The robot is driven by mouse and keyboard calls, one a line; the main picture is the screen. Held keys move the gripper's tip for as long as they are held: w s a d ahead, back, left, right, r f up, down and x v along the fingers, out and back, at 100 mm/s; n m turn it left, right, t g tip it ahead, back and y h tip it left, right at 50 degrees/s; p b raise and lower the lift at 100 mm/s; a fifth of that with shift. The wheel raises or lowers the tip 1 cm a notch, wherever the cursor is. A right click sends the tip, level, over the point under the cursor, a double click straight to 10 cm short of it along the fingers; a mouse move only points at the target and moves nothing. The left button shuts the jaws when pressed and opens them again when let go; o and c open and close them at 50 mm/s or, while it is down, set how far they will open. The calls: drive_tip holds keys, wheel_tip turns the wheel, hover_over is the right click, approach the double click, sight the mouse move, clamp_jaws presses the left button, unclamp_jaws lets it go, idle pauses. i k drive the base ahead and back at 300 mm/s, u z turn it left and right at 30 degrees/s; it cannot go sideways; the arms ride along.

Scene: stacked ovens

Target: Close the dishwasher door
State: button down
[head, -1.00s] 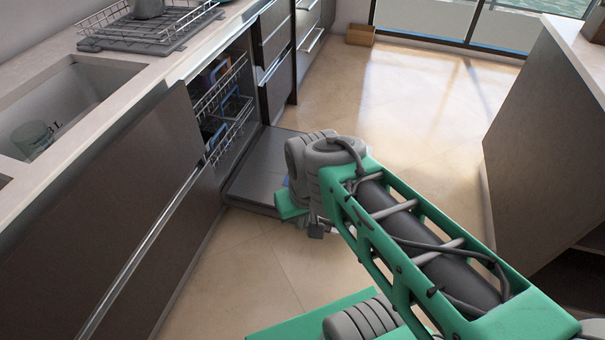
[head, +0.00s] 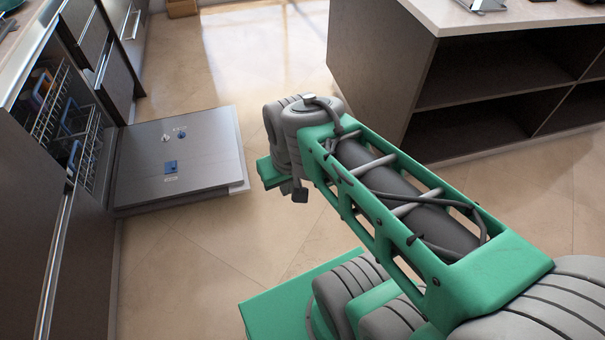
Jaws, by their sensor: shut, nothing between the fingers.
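The dishwasher door (head: 205,145) is fully lowered and lies nearly flat just above the floor, at the left of the head view. Its inner face is grey metal with a small blue detergent compartment. The dishwasher's opening (head: 75,120) shows wire racks with some dishes. My gripper (head: 300,192) is at the end of my green and grey arm, right of the door's outer edge and apart from it in the picture. It is mostly hidden by my wrist; the little that shows looks shut, holding nothing.
Dark cabinet fronts (head: 35,230) with long metal handles run along the left. An island with open shelves (head: 500,75) stands at the right. The tiled floor (head: 200,270) between them is clear. A small wooden box (head: 183,8) stands at the back.

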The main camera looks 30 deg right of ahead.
sight(210, 158)
drive_tip(key=z, duration=0.45)
drive_tip(key=i, duration=1.4)
drive_tip(key=u, duration=0.7)
